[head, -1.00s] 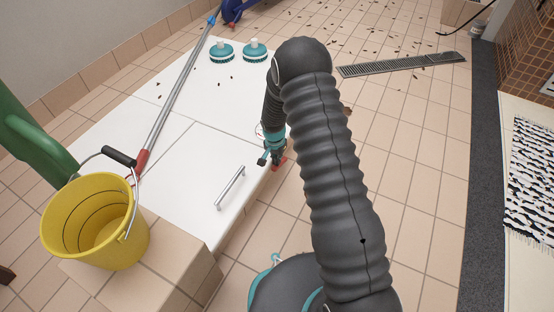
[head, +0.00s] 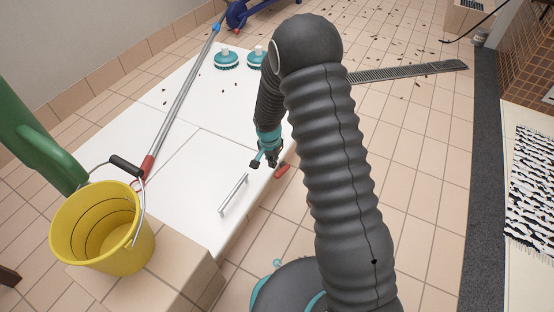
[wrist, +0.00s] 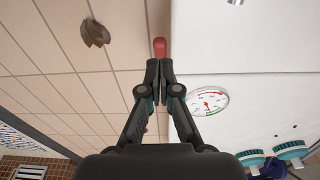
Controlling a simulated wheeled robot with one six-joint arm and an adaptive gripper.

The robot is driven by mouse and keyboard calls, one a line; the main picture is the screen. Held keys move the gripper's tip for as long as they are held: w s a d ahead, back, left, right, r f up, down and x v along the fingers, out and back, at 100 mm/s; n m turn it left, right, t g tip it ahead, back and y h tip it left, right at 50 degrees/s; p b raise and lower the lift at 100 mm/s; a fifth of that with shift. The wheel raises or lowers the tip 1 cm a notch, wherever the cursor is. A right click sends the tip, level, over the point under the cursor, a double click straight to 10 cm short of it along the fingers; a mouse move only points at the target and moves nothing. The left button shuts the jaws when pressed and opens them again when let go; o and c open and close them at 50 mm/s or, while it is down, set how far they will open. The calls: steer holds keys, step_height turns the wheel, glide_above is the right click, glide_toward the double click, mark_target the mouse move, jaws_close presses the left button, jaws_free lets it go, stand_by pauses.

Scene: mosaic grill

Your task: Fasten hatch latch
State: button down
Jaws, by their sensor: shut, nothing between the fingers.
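The red latch lever (head: 282,171) sits at the right edge of the white hatch top, beyond the silver handle bar (head: 233,194). In the wrist view the rounded red end (wrist: 159,47) shows just past my fingertips. My gripper (head: 272,162) is beside the lever, pointing down at the edge. In the wrist view my gripper (wrist: 159,67) has its fingers together, with nothing between them. Whether the fingertips touch the lever, I cannot tell. The fingers hide the lever's lower part and its pivot.
A round dial (wrist: 207,102) lies on the white surface. A yellow bucket (head: 78,243) stands on a tiled block at the left. A pole (head: 182,108) and teal brushes (head: 227,60) lie on the white top. Tiled floor right of the edge is open, with scattered leaves.

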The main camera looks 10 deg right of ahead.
steer(key=c, duration=1.6)
jaws_free()
steer(key=shift+s+r, duration=0.15)
steer(key=shift+s, duration=0.1)
steer(key=o, duration=0.6)
steer(key=s+d+f+m+g, duration=0.1)
steer(key=s+d+f+m, duration=0.1)
steer(key=shift+f+m, duration=0.15)
steer(key=shift+m, duration=0.15)
steer(key=s+d+f+m+g+y+p, duration=0.1)
steer(key=s+d+f+m+g+y, duration=0.1)
steer(key=s+d+f+m+g, duration=0.3)
steer(key=m+t+y+p, duration=0.4)
steer(key=m+t+y, duration=1.05)
steer(key=m, duration=1.95)
glide_toward(282, 175)
steer(key=shift+n+t+h, duration=0.3)
steer(key=shift+t+h, duration=0.25)
steer(key=x, duration=0.9)
steer(key=shift+s+a, duration=0.15)
steer(key=shift+s, duration=0.05)
